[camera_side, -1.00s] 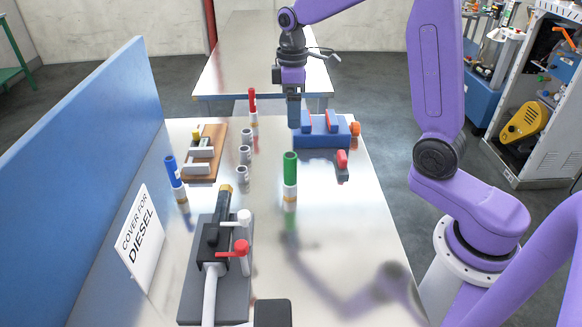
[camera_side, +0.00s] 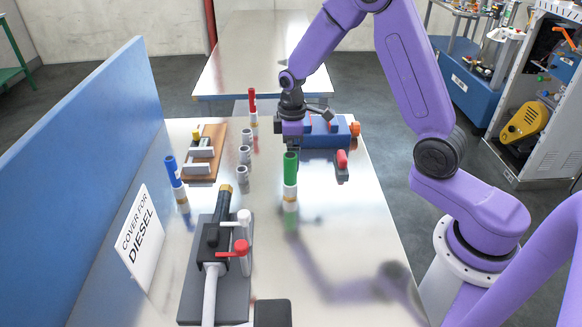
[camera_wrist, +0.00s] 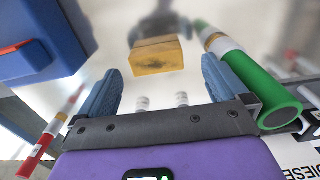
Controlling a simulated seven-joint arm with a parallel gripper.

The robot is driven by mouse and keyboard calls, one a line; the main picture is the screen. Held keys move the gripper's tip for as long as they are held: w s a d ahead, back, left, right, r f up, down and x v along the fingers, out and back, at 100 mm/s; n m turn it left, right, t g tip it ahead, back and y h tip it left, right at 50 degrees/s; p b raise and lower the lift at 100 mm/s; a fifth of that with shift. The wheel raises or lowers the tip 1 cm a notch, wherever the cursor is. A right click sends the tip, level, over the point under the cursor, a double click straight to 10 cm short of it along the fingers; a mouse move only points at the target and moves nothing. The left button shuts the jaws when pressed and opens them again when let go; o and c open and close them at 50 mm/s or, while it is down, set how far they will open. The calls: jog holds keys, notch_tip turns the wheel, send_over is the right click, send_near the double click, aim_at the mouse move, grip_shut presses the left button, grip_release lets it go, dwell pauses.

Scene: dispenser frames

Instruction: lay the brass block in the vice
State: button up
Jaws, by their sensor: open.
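The brass block (camera_wrist: 156,54) lies on the shiny table in the wrist view, ahead of and between my fingers. I cannot make it out in the side view. My gripper (camera_wrist: 160,78) is open and empty, pointing down with a finger on either side of the block's line; it does not visibly touch the block. In the side view my gripper (camera_side: 291,143) is low over the table, its fingertips hidden behind the green marker. The blue vice (camera_side: 325,137) stands just right of and behind it, with an orange knob; its blue body (camera_wrist: 40,45) fills the wrist view's upper left.
A green-capped marker (camera_side: 290,176) stands close to my gripper, beside the right finger in the wrist view. A red marker (camera_side: 252,106) stands behind, several grey tubes (camera_side: 245,155) to the left. A toggle clamp (camera_side: 217,250) is in front. The table's front right is clear.

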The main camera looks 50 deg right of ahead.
jog(key=shift+w+f, duration=0.15)
jog(key=shift+f, duration=1)
jog(key=shift+w+f, duration=0.15)
jog(key=shift+f, duration=0.95)
jog(key=shift+c, duration=0.3)
jog(key=c, duration=1.3)
jog(key=shift+r, duration=0.1)
